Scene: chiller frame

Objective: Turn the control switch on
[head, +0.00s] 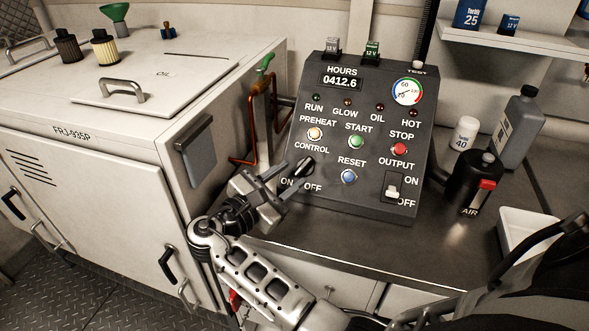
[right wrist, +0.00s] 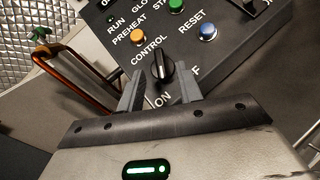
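The control switch (head: 304,167) is a black rotary knob at the lower left of the dark sloping control panel (head: 330,205), under the word CONTROL and above ON and OFF. Its grip lies aslant in the head view; I cannot tell surely which label it points to. My right gripper (head: 285,188) is open and empty, just left of and in front of the knob. In the right wrist view the knob (right wrist: 162,72) shows beyond and between the two spread fingers (right wrist: 160,84), with no clear contact. My left gripper is not in view.
Close above and right of the knob are the orange PREHEAT (head: 315,134), green START (head: 356,142) and blue RESET (head: 349,177) buttons. An orange pipe (head: 245,160) stands left of the panel, beside the white cabinet (head: 100,180). A black AIR canister (head: 472,180) stands right.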

